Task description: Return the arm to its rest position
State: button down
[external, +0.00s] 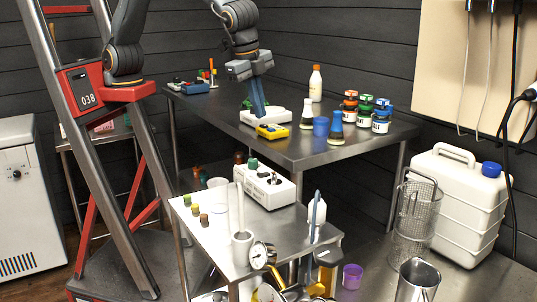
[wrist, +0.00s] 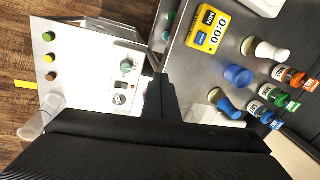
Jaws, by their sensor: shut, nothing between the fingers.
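My gripper (external: 257,108) hangs with its fingers pointing down over the back steel table (external: 330,150), in front of a white device (external: 280,117) and close to a yellow timer (external: 272,131). Its fingers are together with nothing between them. I cannot tell their exact height above the table. In the wrist view the dark fingers (wrist: 167,95) show closed near the middle, with the timer (wrist: 208,27) to their upper right. My arm comes down from the top of the external view, and its upper part is cut off.
On the back table stand a white bottle (external: 315,83), flasks (external: 307,112), a blue cup (external: 321,127) and several jars (external: 381,119). The lower table holds a white stirrer box (external: 265,188), vials and a cylinder (external: 242,240). A white canister (external: 455,210) and wire basket (external: 414,225) stand right.

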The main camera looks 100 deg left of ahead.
jog(key=s+a+f+n+h, duration=0.1)
jog(key=s+a+f+n, duration=0.2)
jog(key=s+a, duration=0.7)
jog(key=s+a+f+n, duration=0.3)
jog(key=s+a+n, duration=0.1)
jog(key=s+a, duration=0.6)
jog(key=s, duration=0.3)
jog(key=shift+g+h, duration=0.4)
